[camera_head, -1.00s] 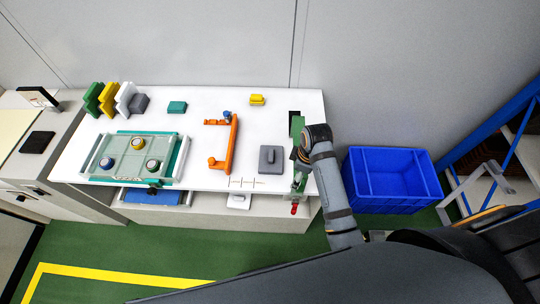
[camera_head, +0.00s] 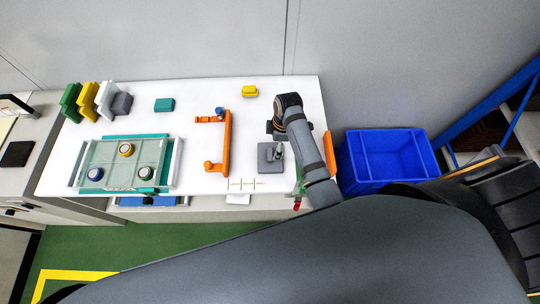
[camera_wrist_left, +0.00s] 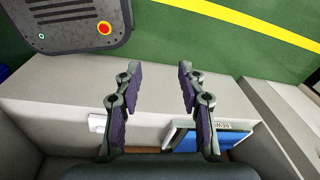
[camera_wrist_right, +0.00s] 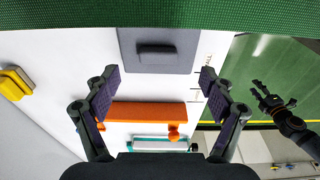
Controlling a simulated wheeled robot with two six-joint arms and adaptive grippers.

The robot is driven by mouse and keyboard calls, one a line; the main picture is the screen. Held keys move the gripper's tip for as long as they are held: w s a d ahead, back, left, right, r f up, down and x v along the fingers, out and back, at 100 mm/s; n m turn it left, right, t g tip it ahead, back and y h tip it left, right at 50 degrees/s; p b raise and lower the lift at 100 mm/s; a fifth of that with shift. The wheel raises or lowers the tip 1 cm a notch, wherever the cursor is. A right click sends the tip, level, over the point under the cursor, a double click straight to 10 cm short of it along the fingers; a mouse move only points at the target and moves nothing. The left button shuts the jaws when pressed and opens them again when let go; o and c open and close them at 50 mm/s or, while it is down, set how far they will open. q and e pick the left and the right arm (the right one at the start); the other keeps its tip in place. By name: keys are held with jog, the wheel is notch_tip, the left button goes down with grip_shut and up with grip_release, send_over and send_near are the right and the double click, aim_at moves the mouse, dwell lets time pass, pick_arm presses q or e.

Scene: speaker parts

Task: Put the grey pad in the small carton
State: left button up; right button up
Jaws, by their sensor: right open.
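The grey pad (camera_head: 265,166), a flat square plate with a raised bar, lies on the white table near the right front. It also shows at the top of the right wrist view (camera_wrist_right: 190,62). My right gripper (camera_head: 276,150) is open and empty over the pad. In the right wrist view my right gripper's fingertips (camera_wrist_right: 158,78) are spread apart, near the pad's lower edge. My left gripper (camera_wrist_left: 158,68) is open and empty, over the front of the cabinet and the floor. I cannot make out a small carton for certain.
An orange bracket (camera_head: 226,145) lies left of the pad. A tray with round parts (camera_head: 110,156) is at left. A yellow block (camera_head: 249,91) and teal block (camera_head: 164,104) lie behind. A blue crate (camera_head: 380,180) stands right of the table. A green mesh surface (camera_wrist_right: 160,14) crosses the right wrist view.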

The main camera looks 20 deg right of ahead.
aim_at(270, 153)
jog(key=shift+f, duration=0.5)
jog(key=shift+w+a+f, duration=0.1)
jog(key=shift+w+f, duration=0.15)
jog(key=shift+w+a+f+p, duration=0.1)
jog(key=shift+a+f+p, duration=0.3)
jog(key=shift+f, duration=0.2)
jog(key=shift+w+a+f+p, duration=0.1)
jog(key=shift+a+f+p, duration=0.15)
jog(key=shift+f+p, duration=0.25)
jog(key=shift+s+a+f, duration=0.1)
jog(key=shift+a+f, duration=0.1)
jog(key=shift+f, duration=1.25)
jog(key=c, duration=0.9)
jog(key=shift+c, duration=1)
pick_arm(q)
jog(key=shift+w+r, duration=0.65)
jog(key=shift+r, duration=0.35)
pick_arm(e)
jog(key=shift+r, duration=0.1)
